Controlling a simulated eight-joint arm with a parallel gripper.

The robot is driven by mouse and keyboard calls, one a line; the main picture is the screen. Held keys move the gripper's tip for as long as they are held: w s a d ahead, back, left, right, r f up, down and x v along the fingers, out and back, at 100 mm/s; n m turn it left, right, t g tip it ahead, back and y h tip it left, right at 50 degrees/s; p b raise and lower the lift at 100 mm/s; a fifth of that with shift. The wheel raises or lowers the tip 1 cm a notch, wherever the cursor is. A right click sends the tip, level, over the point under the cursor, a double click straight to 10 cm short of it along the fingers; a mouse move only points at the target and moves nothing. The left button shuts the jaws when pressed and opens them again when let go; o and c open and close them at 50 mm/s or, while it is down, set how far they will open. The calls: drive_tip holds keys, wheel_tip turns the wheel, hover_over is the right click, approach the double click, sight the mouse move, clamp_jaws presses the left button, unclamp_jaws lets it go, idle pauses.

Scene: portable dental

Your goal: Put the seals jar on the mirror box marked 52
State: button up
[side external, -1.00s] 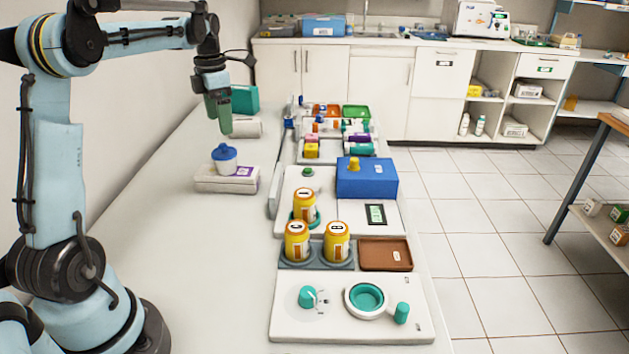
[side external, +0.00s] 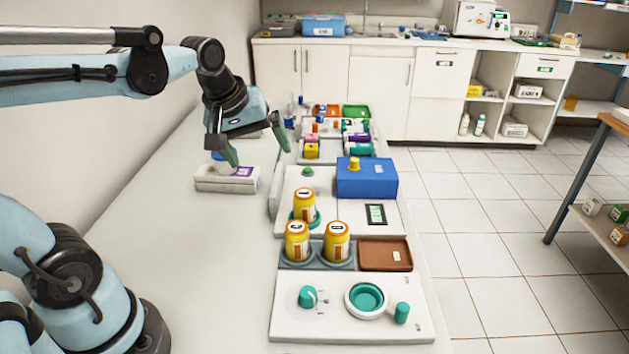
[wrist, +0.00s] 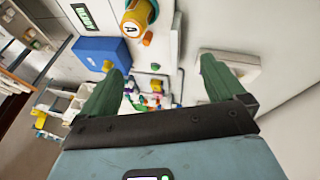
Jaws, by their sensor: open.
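No label reading seals or 52 is legible, so I cannot tell the task's jar and box for sure. A small jar with a blue lid (side external: 216,156) is on a white box with a purple label (side external: 222,186), mostly hidden behind one of my fingers. Several yellow jars with orange lids, including this front one (side external: 337,242), stand on the bench units; one yellow jar (wrist: 138,18) shows in the wrist view. My gripper (side external: 262,158) is open and empty, beside and above the white box. In the wrist view its green fingers (wrist: 161,64) are spread wide.
A blue box (side external: 367,182) with a yellow knob stands right of the yellow jars. A brown tray (side external: 385,262) and a white panel with teal parts (side external: 335,325) lie in front. The left table surface (side external: 200,270) is clear.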

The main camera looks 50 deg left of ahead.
drive_tip(key=s+d+f+m+t, duration=0.1)
drive_tip(key=s+d+f+m, duration=0.1)
drive_tip(key=m, duration=0.3)
drive_tip(key=s+d+f+m+t+h, duration=0.1)
drive_tip(key=s+d+f+m, duration=0.1)
drive_tip(key=d+m, duration=0.2)
drive_tip(key=shift+s+d+f+m, duration=0.25)
drive_tip(key=shift+d+f+m, duration=0.05)
drive_tip(key=shift+m, duration=0.4)
idle(0.3)
